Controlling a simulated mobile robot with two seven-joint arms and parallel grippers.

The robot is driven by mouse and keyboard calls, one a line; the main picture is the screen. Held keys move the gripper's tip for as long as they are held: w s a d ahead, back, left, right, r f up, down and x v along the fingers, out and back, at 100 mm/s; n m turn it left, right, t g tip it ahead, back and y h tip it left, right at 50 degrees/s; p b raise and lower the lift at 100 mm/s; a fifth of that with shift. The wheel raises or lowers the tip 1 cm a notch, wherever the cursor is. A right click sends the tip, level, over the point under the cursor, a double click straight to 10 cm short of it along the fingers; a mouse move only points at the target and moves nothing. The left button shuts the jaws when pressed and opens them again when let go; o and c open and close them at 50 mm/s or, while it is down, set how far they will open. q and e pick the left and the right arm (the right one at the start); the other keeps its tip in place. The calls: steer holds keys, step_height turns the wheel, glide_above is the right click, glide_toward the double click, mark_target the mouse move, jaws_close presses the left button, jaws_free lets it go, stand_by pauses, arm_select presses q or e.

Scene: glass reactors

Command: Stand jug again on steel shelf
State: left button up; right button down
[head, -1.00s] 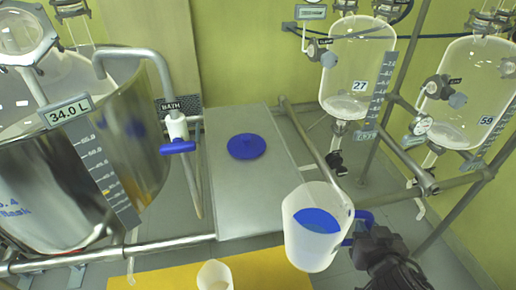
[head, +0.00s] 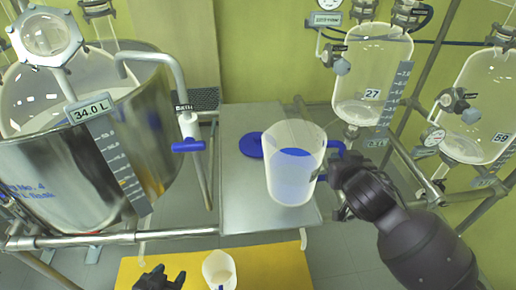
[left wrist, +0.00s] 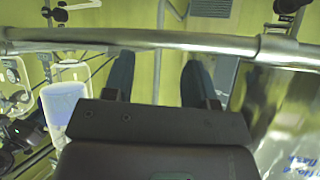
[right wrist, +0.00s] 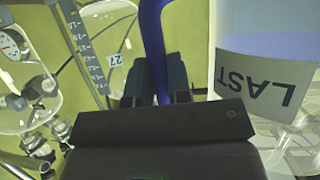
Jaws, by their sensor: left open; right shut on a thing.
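The jug (head: 291,185) is translucent white with blue liquid inside and a blue handle. It is upright in front of the right part of the steel shelf (head: 240,205); I cannot tell whether its base touches the shelf. My right gripper (head: 335,175) is shut on the jug's handle (right wrist: 153,35), which runs between the fingers in the right wrist view. A label reading "LAST" shows on the jug there. The jug also shows in the left wrist view (left wrist: 62,102). My left gripper (head: 162,279) is open and empty, low over the yellow surface.
A blue disc-shaped lid (head: 249,145) lies on the shelf, left of the jug. A small white beaker (head: 219,270) stands on the yellow surface (head: 270,262). A steel bath (head: 80,170) stands left, glass reactors (head: 370,80) right. The shelf's front left is clear.

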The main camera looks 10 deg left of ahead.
steer(key=w+a+r+n+y+p, duration=0.1)
steer(key=w+a+r+p, duration=0.1)
steer(key=w+a+r, duration=0.45)
arm_select(q)
steer(key=s+f+b, duration=0.1)
steer(key=b, duration=0.2)
steer(key=shift+s+f, duration=0.15)
steer(key=shift+f, duration=0.25)
arm_select(e)
step_height(320, 180, down, 18)
steer(key=shift+s+a+r+y, duration=0.25)
steer(key=shift+s+a+y, duration=0.05)
steer(key=shift+s, duration=0.15)
steer(key=shift+f, duration=0.1)
steer(key=c, duration=1.5)
jaws_free()
steer(key=shift+s+d+f, duration=0.1)
steer(key=shift+f, duration=0.15)
arm_select(q)
steer(key=shift+w+r, duration=0.2)
steer(key=shift+w, duration=0.15)
arm_select(e)
steer(key=o, duration=0.4)
steer(key=shift+o, duration=0.2)
steer(key=shift+r, duration=0.1)
